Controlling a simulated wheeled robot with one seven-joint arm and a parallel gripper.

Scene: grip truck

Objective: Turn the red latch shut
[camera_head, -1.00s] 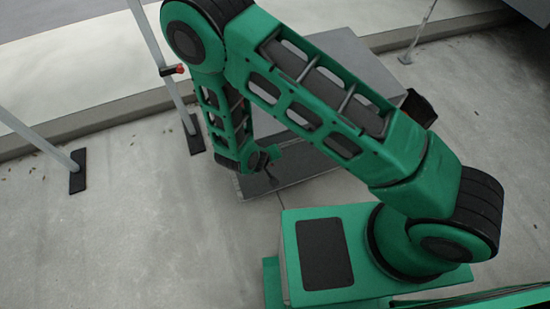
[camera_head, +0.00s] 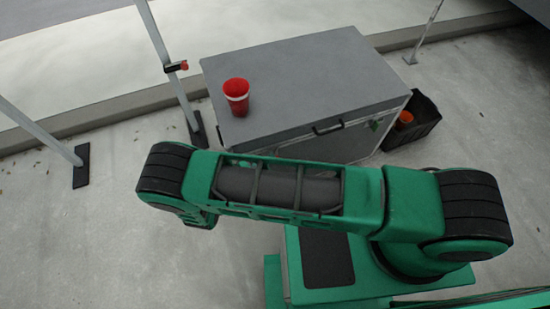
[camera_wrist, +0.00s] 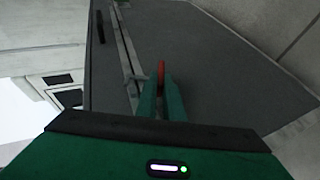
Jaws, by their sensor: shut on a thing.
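In the wrist view my gripper (camera_wrist: 162,103) has its two green fingers close together. They are shut on a narrow red piece, which looks like the red latch (camera_wrist: 161,70), beside the light seam along the grey case. Most of the latch is hidden between the fingers, so its turn angle is hard to tell. In the head view the grey case (camera_head: 300,75) stands behind my arm. My gripper and the latch cannot be made out there.
A red cup (camera_head: 236,96) stands on the case top, near its left end. A dark handle (camera_head: 327,128) sits on the case's near edge. A black crate (camera_head: 418,120) with an orange item stands right of the case. A metal pole (camera_head: 168,65) with a red-tipped clamp stands left.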

